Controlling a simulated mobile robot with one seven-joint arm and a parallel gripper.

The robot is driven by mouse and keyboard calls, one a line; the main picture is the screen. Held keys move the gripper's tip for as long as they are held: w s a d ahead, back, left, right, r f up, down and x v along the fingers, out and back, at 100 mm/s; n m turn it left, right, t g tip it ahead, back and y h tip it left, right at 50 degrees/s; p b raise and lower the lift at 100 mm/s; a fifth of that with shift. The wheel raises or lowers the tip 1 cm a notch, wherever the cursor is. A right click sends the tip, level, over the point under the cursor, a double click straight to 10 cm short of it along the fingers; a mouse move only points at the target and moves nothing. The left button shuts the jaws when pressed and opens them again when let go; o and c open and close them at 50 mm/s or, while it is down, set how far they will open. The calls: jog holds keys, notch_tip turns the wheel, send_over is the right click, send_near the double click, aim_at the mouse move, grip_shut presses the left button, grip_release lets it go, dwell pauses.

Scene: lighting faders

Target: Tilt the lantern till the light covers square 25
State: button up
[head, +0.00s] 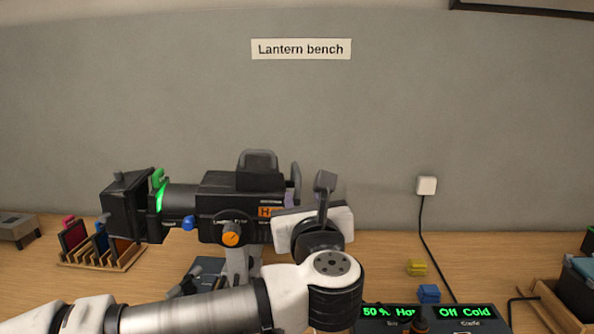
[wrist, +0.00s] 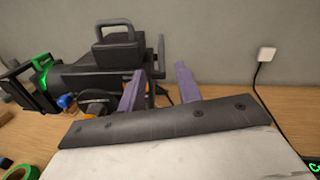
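The black lantern (head: 240,190) stands on a stand on the bench, its front end pointing left. It has a green ring, a blue knob (head: 189,223) and an orange knob (head: 231,234). A label on its side is partly hidden by my arm. In the wrist view the lantern (wrist: 90,75) is at the left, with a dark upright rear handle (wrist: 161,48) beyond the fingers. My gripper (wrist: 158,85) is behind the lantern's rear end. Its two purple fingers are apart with nothing clearly held between them. Contact with the lantern cannot be told. Square 25 is not seen.
A console (head: 455,322) at the front right reads "50 %" and "Off Cold". A wooden rack with coloured frames (head: 100,250) stands at the left, a wooden tray (head: 555,305) at the far right. Yellow and blue blocks lie on the bench. A cable hangs from a wall socket (head: 426,186).

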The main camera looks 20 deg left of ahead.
aim_at(299, 177)
jog(key=p+x, duration=0.3)
jog(key=x, duration=0.8)
jog(key=shift+w+r, duration=0.1)
jog(key=shift+r, duration=0.05)
jog(key=shift+p+x, duration=0.3)
jog(key=shift+x, duration=0.5)
grip_shut()
